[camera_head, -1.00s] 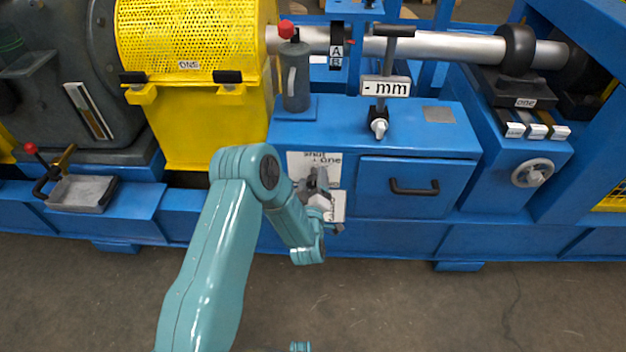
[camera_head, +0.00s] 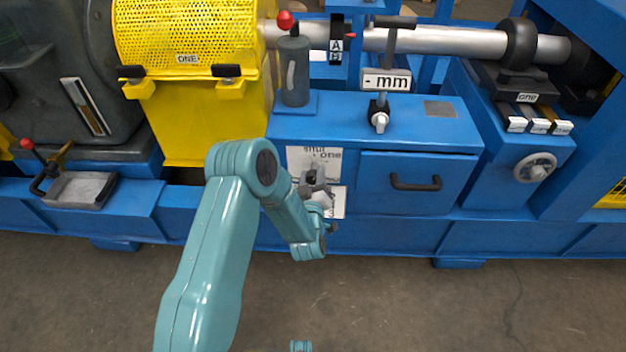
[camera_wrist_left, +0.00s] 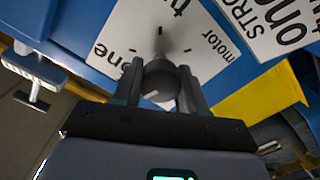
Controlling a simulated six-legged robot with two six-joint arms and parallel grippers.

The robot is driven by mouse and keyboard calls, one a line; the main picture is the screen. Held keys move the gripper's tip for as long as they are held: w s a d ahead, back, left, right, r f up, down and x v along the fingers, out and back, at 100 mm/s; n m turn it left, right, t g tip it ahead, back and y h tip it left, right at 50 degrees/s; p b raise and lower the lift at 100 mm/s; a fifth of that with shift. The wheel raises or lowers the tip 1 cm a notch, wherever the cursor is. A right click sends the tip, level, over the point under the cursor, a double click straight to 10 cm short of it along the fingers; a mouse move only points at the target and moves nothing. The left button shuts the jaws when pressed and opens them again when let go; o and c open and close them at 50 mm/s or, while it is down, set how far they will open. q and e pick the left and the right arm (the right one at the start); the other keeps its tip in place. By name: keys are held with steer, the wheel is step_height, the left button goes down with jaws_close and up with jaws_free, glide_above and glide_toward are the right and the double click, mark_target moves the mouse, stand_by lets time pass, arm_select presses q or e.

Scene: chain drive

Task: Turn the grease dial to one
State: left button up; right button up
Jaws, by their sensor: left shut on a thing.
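The grease dial's white plate (camera_head: 329,158) is on the blue front panel, left of the drawer. In the head view my left gripper (camera_head: 316,180) covers the knob and part of the plate. Which mark the knob points to cannot be told.
A blue drawer with a black handle (camera_head: 414,183) is to the right. A handwheel (camera_head: 535,168) is farther right.

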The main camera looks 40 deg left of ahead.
arm_select(q)
steer(key=m+b, duration=0.1)
steer(key=m, duration=0.1)
steer(key=m+b, duration=0.1)
steer(key=m, duration=0.2)
steer(key=shift+w+a+r+b, duration=0.1)
steer(key=shift+r+b, duration=0.1)
steer(key=shift+b, duration=0.2)
steer(key=m+b, duration=0.1)
steer(key=m, duration=0.3)
steer(key=shift+r, duration=0.1)
steer(key=shift+m+b, duration=0.4)
steer(key=shift+m, duration=0.3)
steer(key=shift+w+r, duration=0.1)
steer(key=o, duration=1.1)
steer(key=shift+c, duration=0.2)
steer(key=shift+f, duration=0.2)
steer(key=shift+d+f, duration=0.1)
steer(key=shift+d, duration=0.1)
